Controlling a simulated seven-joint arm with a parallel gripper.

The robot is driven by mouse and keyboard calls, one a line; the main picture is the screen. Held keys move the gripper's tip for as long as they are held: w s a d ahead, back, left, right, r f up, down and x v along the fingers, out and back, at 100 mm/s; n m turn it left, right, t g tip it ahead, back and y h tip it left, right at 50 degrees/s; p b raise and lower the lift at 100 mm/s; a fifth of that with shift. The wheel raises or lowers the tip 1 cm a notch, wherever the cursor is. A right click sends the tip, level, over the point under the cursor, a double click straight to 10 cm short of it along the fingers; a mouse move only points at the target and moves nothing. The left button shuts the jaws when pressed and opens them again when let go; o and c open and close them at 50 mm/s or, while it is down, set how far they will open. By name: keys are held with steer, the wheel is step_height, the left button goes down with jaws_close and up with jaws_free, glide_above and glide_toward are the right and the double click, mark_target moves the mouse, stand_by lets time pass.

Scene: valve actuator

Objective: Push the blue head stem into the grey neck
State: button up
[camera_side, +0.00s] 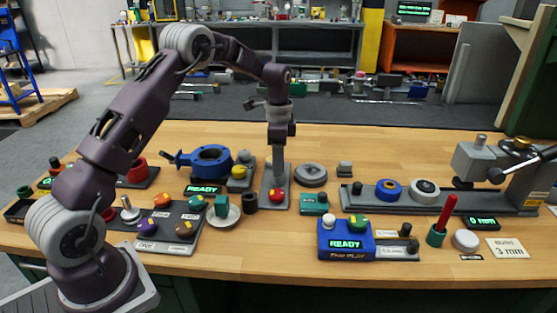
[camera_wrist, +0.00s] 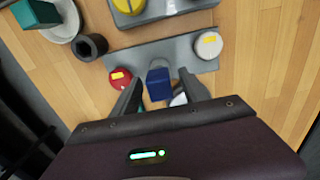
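A blue block-shaped head (camera_wrist: 158,84) shows between the two fingers of my gripper (camera_wrist: 160,78) in the wrist view. It is over a grey plate (camera_wrist: 150,52). In the side view my gripper (camera_side: 278,176) points straight down above the same plate (camera_side: 269,203), and the blue head cannot be made out there. The fingers stand apart on either side of the head; whether they touch it is not clear. I cannot make out a grey neck for certain, and the stem's lower end is hidden.
A red button (camera_wrist: 121,77) and a white button (camera_wrist: 209,44) sit on the plate beside my gripper. A dark ring (camera_wrist: 90,46) is to the left. In the side view, a blue valve body (camera_side: 211,160) and a round grey disc (camera_side: 312,175) stand close by.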

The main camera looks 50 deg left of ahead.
step_height(320, 180, up, 7)
steer(key=shift+r, duration=0.1)
stand_by(0.3)
